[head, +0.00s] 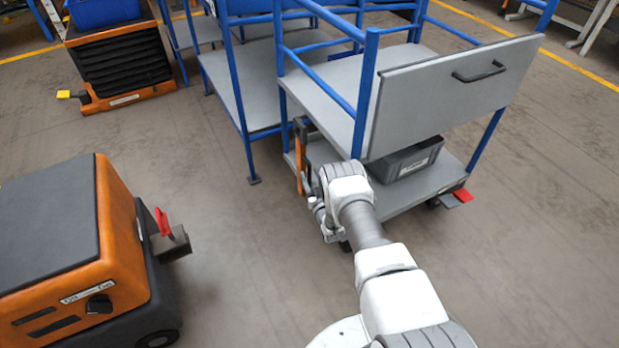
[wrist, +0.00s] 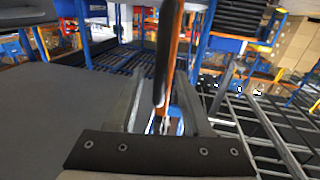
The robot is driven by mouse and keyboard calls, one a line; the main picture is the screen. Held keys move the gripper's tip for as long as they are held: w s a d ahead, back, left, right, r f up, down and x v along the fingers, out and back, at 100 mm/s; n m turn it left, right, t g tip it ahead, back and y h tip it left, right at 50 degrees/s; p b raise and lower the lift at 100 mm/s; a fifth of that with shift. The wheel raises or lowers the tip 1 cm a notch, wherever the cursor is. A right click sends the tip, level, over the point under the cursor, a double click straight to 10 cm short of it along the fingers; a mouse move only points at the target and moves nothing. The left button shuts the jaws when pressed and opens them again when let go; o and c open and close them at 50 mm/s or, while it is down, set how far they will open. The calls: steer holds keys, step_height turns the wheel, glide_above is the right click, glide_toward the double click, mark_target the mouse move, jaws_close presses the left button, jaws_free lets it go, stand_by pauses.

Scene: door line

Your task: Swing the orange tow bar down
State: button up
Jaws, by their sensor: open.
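The orange tow bar (head: 299,163) stands upright at the left end of the blue-framed cart (head: 366,90). A dark grip piece shows at its top. My gripper (head: 312,203) is at the lower part of the bar in the head view, mostly hidden by my own wrist. In the wrist view the tow bar (wrist: 174,48), with a dark strip along it, rises between the two fingers of my open gripper (wrist: 160,100). I cannot tell whether either finger touches it.
The cart has a grey panel with a black handle (head: 480,73) and a grey bin (head: 407,160) on its lower shelf. An orange tug (head: 75,250) with a red lever stands at the left. Another orange unit (head: 118,60) is at the back left. The floor between is clear.

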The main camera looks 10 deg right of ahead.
steer(key=shift+w+a, duration=0.1)
steer(key=shift+w, duration=0.75)
jaws_close()
steer(key=shift+s, duration=0.1)
stand_by(0.7)
